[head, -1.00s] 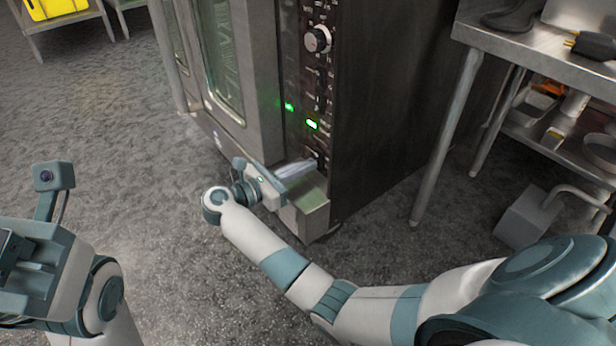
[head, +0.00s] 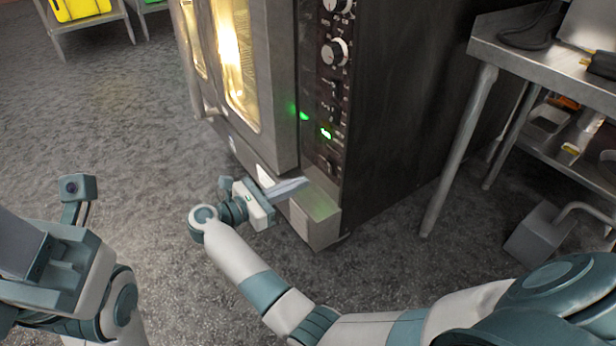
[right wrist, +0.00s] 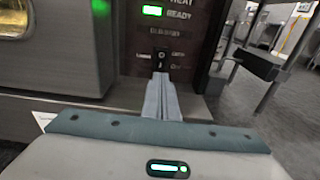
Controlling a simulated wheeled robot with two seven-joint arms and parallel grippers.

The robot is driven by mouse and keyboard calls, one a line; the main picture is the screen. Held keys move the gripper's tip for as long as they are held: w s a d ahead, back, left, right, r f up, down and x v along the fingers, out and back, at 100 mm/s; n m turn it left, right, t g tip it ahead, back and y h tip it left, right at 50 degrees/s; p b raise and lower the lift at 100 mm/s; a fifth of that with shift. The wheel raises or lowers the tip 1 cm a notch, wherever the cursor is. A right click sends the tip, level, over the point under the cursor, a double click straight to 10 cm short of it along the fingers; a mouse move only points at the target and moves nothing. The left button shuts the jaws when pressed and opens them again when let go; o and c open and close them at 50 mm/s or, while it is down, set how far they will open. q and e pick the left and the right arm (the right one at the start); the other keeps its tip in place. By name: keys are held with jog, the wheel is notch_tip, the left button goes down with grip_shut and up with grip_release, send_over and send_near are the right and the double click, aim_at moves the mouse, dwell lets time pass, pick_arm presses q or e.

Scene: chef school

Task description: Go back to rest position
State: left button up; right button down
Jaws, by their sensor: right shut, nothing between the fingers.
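My right gripper (head: 291,187) is shut and empty in the head view, in front of the lower control panel of the oven (head: 390,110). In the right wrist view its closed fingers (right wrist: 161,98) point at a small switch (right wrist: 161,60) at the bottom of the panel, with a gap in the head view. Green lights glow on the panel, and the oven window (head: 236,60) is lit from inside. My left gripper (head: 62,280) is at the lower left of the head view, partly cut off by the frame edge; its fingers are not clear.
A metal table (head: 510,40) stands right of the oven, with a lower shelf and a grey box (head: 540,235) on the floor by it. A rack with a yellow item (head: 80,8) is at the far upper left. The floor left of the oven is clear.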

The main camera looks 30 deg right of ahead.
jog(key=shift+a, duration=0.45)
